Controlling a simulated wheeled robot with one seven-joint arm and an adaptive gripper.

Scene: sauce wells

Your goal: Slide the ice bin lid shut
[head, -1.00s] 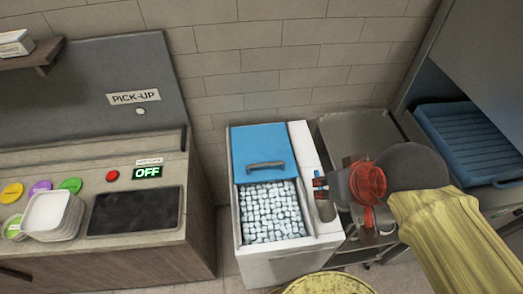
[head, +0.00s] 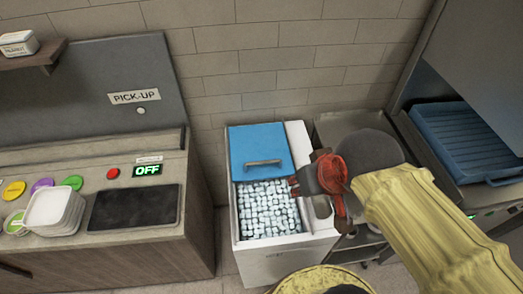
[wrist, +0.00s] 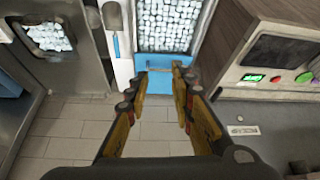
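The blue lid (head: 245,150) covers the back part of the white ice bin (head: 280,268) in the head view. A bar handle (head: 263,163) is near its front edge. The front part of the bin is open and shows ice cubes (head: 268,212). My gripper (head: 294,187) is over the bin's right side, to the right of and in front of the handle. In the wrist view, my gripper (wrist: 160,72) is open and empty, its fingers spread around the handle's image; contact is not visible.
A counter with a dark tablet (head: 134,207), red button (head: 113,173) and stacked white containers (head: 54,211) stands left. A metal cart (head: 350,123) and blue rack (head: 468,140) are on the right. The brick wall (head: 290,60) is behind the bin.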

